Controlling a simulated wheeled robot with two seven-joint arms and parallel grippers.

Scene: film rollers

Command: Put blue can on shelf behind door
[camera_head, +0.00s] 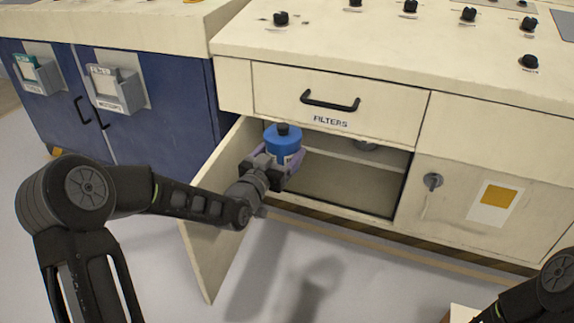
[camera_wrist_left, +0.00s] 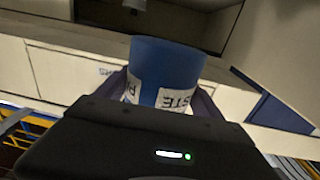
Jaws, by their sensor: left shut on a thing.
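The can also shows in the left wrist view (camera_wrist_left: 165,72), between the fingers. The gripper is shut on it, at the opening of the cabinet below the drawer marked FILTERS. The cabinet door (camera_head: 212,225) stands open to the left, with my left forearm passing over it. Inside is a shelf (camera_head: 350,152) above the cabinet floor (camera_head: 340,190). My right arm shows only in part at the lower right; its gripper is out of view.
A closed drawer (camera_head: 335,112) with a black handle is above the opening. A closed door (camera_head: 485,205) with a lock and a yellow-and-white label is on the right. Blue cabinets (camera_head: 140,130) stand on the left.

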